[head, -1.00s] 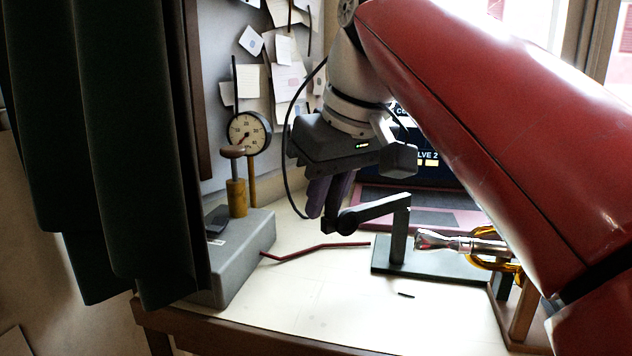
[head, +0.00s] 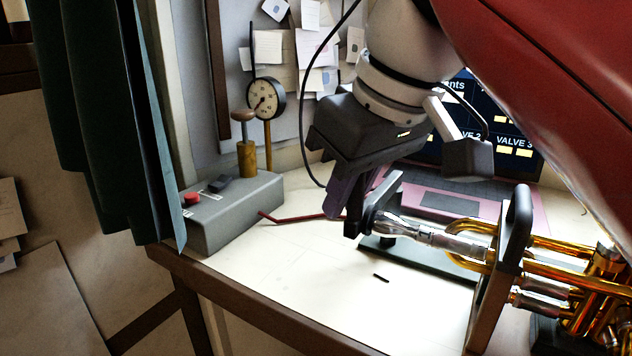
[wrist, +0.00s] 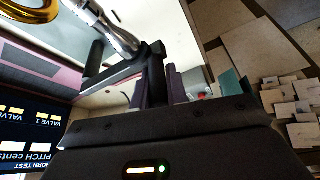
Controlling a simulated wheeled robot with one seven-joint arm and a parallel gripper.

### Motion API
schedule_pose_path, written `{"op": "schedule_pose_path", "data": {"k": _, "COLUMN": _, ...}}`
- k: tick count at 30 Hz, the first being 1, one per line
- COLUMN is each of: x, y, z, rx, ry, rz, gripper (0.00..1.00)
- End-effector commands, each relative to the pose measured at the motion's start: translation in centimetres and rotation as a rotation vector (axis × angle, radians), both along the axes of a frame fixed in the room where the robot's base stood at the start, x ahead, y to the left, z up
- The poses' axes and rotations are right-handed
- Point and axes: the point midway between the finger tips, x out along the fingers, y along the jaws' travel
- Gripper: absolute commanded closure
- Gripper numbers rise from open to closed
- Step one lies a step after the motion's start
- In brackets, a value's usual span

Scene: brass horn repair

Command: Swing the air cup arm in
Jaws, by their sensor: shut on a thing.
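The dark air cup arm (head: 383,196) stands on its green base plate (head: 420,258), its cup end at the silver mouthpiece (head: 390,223) of the brass horn. Whether the cup touches or seals on the mouthpiece I cannot tell. My gripper (head: 347,205) is shut on the upright grip at the free end of the arm; its purple fingers are partly hidden behind it. In the wrist view the fingers (wrist: 163,92) close around the dark grip, and the arm (wrist: 118,76) runs left, beside the silver mouthpiece (wrist: 118,35).
A grey box (head: 235,213) with a red button (head: 192,199) stands at the left; a red hose (head: 300,219) runs from it. A gauge (head: 266,99) and a screen (head: 505,135) stand behind. The horn (head: 560,270) rests in a wooden stand (head: 492,285). The front bench is mostly clear.

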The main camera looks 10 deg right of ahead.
Motion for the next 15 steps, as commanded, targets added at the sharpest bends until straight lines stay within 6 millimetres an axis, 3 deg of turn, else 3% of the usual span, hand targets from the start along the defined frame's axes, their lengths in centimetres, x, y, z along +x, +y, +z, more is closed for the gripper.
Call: {"op": "schedule_pose_path", "data": {"k": 15, "x": -0.81, "y": -0.44, "z": -0.21, "rx": -0.008, "ry": 0.013, "rz": -0.004, "gripper": 1.00}}
